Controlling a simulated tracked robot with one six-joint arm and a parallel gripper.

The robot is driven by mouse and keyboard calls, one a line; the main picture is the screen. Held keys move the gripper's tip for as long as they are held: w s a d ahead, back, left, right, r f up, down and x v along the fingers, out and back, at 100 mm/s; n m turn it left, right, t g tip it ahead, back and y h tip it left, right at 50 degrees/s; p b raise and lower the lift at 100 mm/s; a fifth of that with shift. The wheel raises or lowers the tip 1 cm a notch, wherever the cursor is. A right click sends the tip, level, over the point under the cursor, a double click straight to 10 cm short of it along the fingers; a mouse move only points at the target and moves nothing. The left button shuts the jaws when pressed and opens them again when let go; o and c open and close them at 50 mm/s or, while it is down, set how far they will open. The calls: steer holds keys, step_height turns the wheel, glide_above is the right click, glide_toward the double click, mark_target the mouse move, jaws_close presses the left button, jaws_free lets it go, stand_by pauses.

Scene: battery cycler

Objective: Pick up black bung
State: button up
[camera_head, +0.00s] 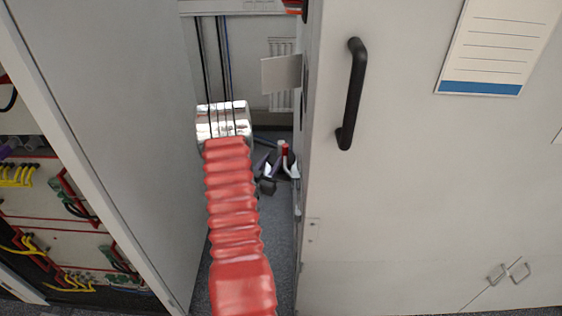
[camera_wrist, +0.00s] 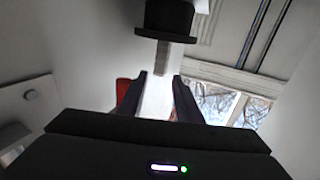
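In the wrist view, a black bung (camera_wrist: 167,18) shows at the top edge, with a wide dark flange and a grey stem (camera_wrist: 162,55) pointing down in the picture toward my gripper (camera_wrist: 160,76). My gripper's two dark fingers stand apart, and the gap between them looks empty. The stem's end appears just beyond the fingertips, roughly in line with the gap; I cannot tell the exact distance. In the head view my red-sleeved arm reaches into a narrow gap between cabinets. I cannot make out the bung there.
A grey cabinet side (camera_head: 120,120) stands close on the left, and a pale door with a black handle (camera_head: 352,95) on the right. Black cables (camera_head: 212,60) run down behind my arm. A small pale panel (camera_head: 281,74) juts into the gap.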

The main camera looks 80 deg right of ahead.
mark_target(280, 148)
steer(key=shift+s+d, duration=0.15)
steer(key=shift+d, duration=1)
steer(key=shift+s+d+f, duration=0.1)
steer(key=shift+s+d, duration=0.05)
steer(key=shift+d, duration=1.15)
steer(key=shift+s+d+f, duration=0.1)
steer(key=shift+d, duration=1.15)
steer(key=shift+c, duration=0.3)
jaws_close()
steer(key=shift+r, duration=0.1)
